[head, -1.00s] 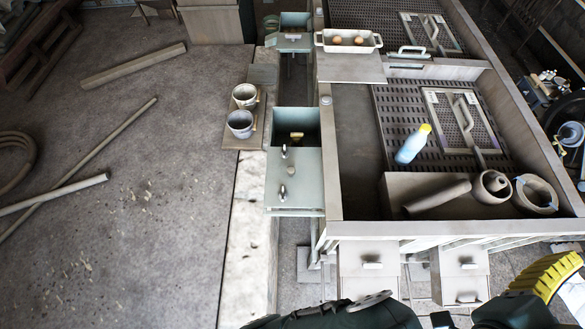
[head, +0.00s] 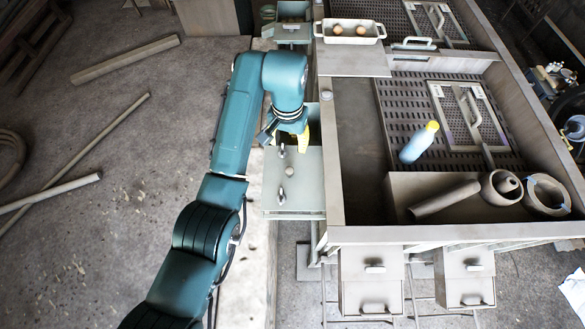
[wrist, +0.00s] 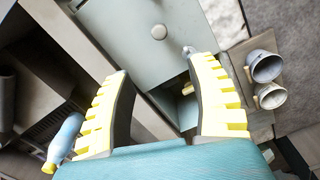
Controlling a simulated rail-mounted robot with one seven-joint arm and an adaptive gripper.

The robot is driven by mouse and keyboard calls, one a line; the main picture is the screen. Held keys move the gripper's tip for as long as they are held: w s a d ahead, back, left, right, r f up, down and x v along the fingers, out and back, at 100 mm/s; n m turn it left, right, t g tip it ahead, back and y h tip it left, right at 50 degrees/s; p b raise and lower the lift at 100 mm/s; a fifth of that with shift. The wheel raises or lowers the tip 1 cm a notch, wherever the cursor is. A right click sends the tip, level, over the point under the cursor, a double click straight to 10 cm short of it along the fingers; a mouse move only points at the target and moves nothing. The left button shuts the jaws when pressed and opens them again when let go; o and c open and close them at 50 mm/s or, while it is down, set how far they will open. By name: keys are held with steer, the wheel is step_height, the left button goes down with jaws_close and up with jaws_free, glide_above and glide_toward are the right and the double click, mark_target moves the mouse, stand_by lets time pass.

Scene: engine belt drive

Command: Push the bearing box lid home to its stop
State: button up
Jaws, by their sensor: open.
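The bearing box, as I take it, is a pale green box (head: 312,115) on the left side of the bench. Its flat lid (head: 305,180) covers the near part and leaves the far part uncovered. In the wrist view the lid (wrist: 130,25) carries a round knob and a small metal handle at its edge. A brass-coloured piece (wrist: 187,89) shows in the dark opening. My gripper (head: 303,138) is over the box near the lid's far edge, partly hidden by my arm. Its yellow fingers (wrist: 160,68) are spread wide with nothing between them. I cannot tell whether they touch the lid.
Two cups (wrist: 268,80) stand beside the box, hidden by my arm in the head view. A blue bottle (head: 419,142) lies in the bench tray. A second green box (head: 293,30) and a dish with eggs (head: 349,31) are farther back.

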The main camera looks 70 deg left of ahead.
mark_target(290, 170)
step_height(290, 170, down, 16)
steer(key=shift+f+b, duration=0.15)
steer(key=shift+b, duration=0.55)
steer(key=shift+c, duration=0.2)
jaws_close()
